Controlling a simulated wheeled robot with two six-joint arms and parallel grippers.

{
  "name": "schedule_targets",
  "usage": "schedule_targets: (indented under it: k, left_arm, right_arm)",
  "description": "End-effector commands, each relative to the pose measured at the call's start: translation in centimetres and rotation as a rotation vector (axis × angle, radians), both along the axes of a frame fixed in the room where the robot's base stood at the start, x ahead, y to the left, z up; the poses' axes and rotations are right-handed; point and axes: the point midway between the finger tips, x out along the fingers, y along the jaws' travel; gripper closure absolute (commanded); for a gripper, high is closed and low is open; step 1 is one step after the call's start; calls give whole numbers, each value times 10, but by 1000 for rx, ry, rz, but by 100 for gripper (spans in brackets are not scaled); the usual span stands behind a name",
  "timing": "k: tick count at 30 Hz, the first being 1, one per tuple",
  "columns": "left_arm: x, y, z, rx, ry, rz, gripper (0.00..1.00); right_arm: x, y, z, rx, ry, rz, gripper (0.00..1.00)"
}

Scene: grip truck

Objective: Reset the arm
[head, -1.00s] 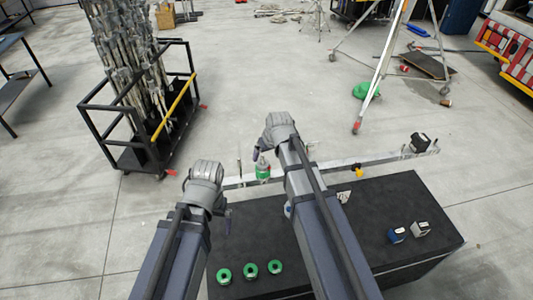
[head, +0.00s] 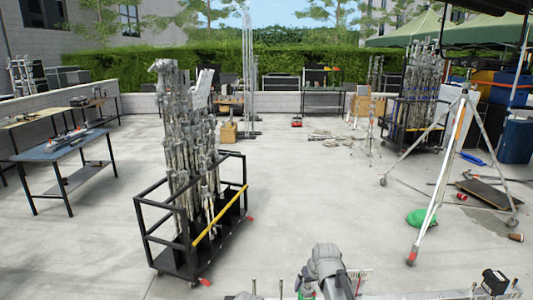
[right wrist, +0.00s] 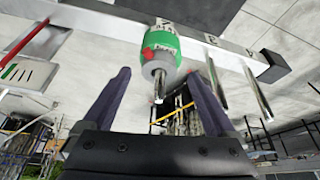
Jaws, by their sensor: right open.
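My right gripper (head: 308,282) shows at the bottom middle of the head view, pointing away from the camera. In the right wrist view, its two dark fingers (right wrist: 158,77) are spread apart with nothing clamped between them. A white and green cylinder with a red mark and a metal tip (right wrist: 160,45) is beyond the fingertips, in line with the gap, in front of a pale metal bar (right wrist: 225,47).
A black cart (head: 161,261) loaded with metal stands is left of centre. A tripod (head: 441,185) stands at the right, with a green object (head: 416,217) by its foot. Work tables (head: 66,156) are at the left. Open concrete floor lies between.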

Motion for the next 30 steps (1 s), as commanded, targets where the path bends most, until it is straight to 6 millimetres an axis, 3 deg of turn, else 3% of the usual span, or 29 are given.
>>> schedule_targets:
  k: [1, 5, 7, 21, 30]
  left_arm:
    - [0, 0, -11, 0, 0, -2, 0]
    - [0, 0, -17, 1, 0, -4, 0]
    - [0, 0, -8, 1, 0, -3, 0]
    - [0, 0, -13, 1, 0, -3, 0]
    - [0, 0, 14, 0, 0, 2, 0]
  right_arm:
    - [3, 1, -11, 0, 0, 0, 9]
    - [6, 1, -17, 0, 0, 0, 9]
    - [6, 1, -8, 0, 0, 0, 9]
    - [5, 1, -13, 0, 0, 0, 9]
    - [-5, -1, 14, 0, 0, 0, 9]
